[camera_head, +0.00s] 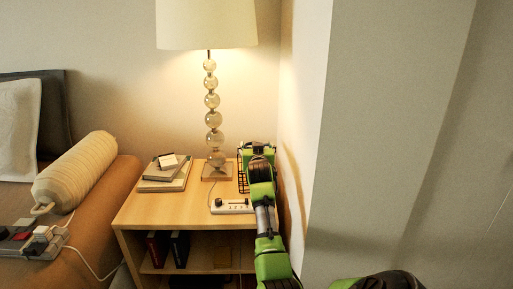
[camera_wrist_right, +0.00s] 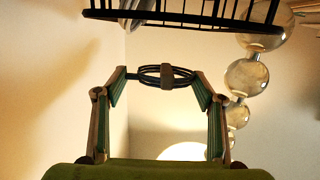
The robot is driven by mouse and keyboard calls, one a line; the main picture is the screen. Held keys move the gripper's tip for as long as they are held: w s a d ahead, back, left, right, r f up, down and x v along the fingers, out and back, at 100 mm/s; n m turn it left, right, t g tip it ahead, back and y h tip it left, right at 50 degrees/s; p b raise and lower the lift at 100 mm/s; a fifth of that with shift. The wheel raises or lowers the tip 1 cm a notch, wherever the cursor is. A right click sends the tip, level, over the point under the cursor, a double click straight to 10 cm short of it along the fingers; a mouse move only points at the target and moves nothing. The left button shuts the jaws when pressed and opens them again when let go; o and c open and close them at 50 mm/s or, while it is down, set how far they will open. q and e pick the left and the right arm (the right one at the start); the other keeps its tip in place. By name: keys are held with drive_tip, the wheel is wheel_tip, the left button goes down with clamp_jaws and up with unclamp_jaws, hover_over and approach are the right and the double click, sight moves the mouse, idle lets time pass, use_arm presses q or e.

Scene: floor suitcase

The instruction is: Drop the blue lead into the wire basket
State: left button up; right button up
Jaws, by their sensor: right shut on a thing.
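The wire basket (camera_head: 243,178) is black and stands at the back right of the wooden nightstand, largely hidden behind my right arm. Its black bars (camera_wrist_right: 190,17) cross the top of the right wrist view. My right gripper (camera_head: 257,149) is at the basket in the head view. In the right wrist view its two fingers (camera_wrist_right: 162,80) are shut on the blue lead (camera_wrist_right: 150,72), a dark coil with a band round its middle. The coil is apart from the basket's bars in that picture. The lead cannot be made out in the head view. My left gripper is not in view.
The lamp (camera_head: 212,100) with glass balls stands left of the basket; books (camera_head: 165,175) lie farther left. A white power strip (camera_head: 230,206) lies near the nightstand's (camera_head: 165,208) front right. The wall is close on the right. A bolster (camera_head: 75,170) and another power strip (camera_head: 35,240) lie at left.

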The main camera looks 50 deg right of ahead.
drive_tip(key=o, duration=1.2)
drive_tip(key=shift+c, duration=0.2)
drive_tip(key=shift+a, duration=0.1)
drive_tip(key=v, duration=1.1)
drive_tip(key=shift+s+a, duration=0.3)
